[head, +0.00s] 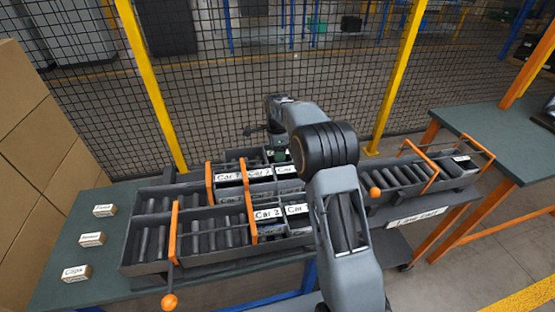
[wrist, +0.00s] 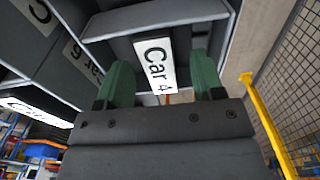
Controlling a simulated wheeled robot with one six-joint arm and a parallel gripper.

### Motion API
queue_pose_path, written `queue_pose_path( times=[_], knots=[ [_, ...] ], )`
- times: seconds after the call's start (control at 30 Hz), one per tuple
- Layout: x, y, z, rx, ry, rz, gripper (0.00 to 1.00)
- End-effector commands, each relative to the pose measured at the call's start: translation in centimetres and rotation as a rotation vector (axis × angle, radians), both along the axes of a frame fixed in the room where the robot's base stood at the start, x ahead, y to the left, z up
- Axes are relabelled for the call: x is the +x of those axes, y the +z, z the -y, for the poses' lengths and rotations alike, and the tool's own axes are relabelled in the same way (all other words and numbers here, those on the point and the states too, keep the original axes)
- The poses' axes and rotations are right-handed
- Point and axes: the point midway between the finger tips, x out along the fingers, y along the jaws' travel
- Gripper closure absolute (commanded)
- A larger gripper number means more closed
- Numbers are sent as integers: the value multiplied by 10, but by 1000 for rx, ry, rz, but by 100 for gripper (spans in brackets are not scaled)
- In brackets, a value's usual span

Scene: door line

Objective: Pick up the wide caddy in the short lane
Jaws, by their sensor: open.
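Several grey caddies with white "Car" labels stand in the roller lanes. In the head view, one labelled "Car 3" (head: 267,213) is in the front lane and others stand behind it. My gripper (wrist: 160,82) has green fingers, which are apart and empty. A grey caddy with a tilted "Car 4" label (wrist: 155,64) lies just ahead, its label showing between the fingers; I cannot tell whether they touch it. In the head view my arm hides part of the caddies and most of the gripper. I cannot tell which caddy is the wide one.
Orange bars and handles (head: 174,235) cross the lanes. Three small labelled blocks (head: 92,239) lie on the table at left. A roller cart (head: 420,178) stands at right. A mesh fence with yellow posts (head: 396,75) runs behind. Cardboard boxes (head: 30,150) are stacked at left.

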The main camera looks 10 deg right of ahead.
Motion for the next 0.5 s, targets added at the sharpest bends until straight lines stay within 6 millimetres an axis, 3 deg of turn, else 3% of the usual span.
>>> queue_pose_path(
  times=[0.2, 0.5],
  knots=[
    [0, -21, 0, 0, 0, -1, 38],
    [0, -23, 0, 0, 1, 1, 39]
  ],
)
